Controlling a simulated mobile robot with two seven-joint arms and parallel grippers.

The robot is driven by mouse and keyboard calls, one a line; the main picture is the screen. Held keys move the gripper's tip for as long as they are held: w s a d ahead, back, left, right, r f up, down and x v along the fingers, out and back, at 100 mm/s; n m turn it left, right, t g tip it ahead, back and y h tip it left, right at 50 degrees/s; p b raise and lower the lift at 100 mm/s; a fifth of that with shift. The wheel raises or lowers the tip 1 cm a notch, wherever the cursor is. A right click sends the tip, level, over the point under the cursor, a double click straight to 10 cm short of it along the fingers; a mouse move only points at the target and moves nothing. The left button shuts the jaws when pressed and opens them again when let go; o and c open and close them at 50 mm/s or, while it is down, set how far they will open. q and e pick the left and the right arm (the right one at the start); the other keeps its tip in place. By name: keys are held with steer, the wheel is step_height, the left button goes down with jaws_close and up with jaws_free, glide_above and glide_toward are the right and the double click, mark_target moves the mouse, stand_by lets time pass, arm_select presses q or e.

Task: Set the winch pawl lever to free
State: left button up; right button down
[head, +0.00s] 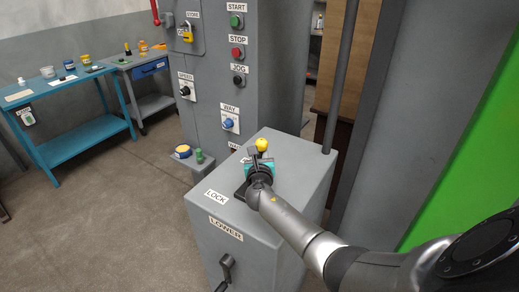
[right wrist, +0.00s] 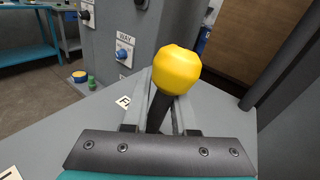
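The pawl lever, a dark shaft with a yellow ball knob (head: 262,145), stands on top of the grey winch cabinet (head: 300,170). A LOCK label (head: 216,196) lies on the cabinet top at the near left. My right gripper (head: 260,163) reaches in from the lower right and is at the lever. In the right wrist view the knob (right wrist: 177,70) rises beyond the fingertips, and the shaft (right wrist: 158,110) stands between my two spread fingers (right wrist: 160,108). Another label (right wrist: 123,102) on the top is partly hidden by a finger. My left gripper is out of view.
A grey control column (head: 215,100) with buttons and knobs rises behind the cabinet. A dark pole (head: 342,75) stands at its right rear. A LOWER label (head: 226,228) and a dark handle (head: 227,265) are on the cabinet front. A teal workbench (head: 75,135) stands far left.

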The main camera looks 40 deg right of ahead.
steer(key=c, duration=0.9)
jaws_free()
steer(key=shift+s+f, duration=0.25)
steer(key=shift+f, duration=0.55)
steer(key=shift+c, duration=0.2)
steer(key=shift+o, duration=0.6)
steer(key=shift+d+r, duration=0.1)
steer(key=shift+d, duration=0.05)
steer(key=shift+r, duration=0.15)
steer(key=shift+s+a, duration=0.3)
steer(key=p+v, duration=0.2)
steer(key=v, duration=1.2)
steer(key=shift+s+r, duration=0.2)
steer(key=shift+a, duration=0.15)
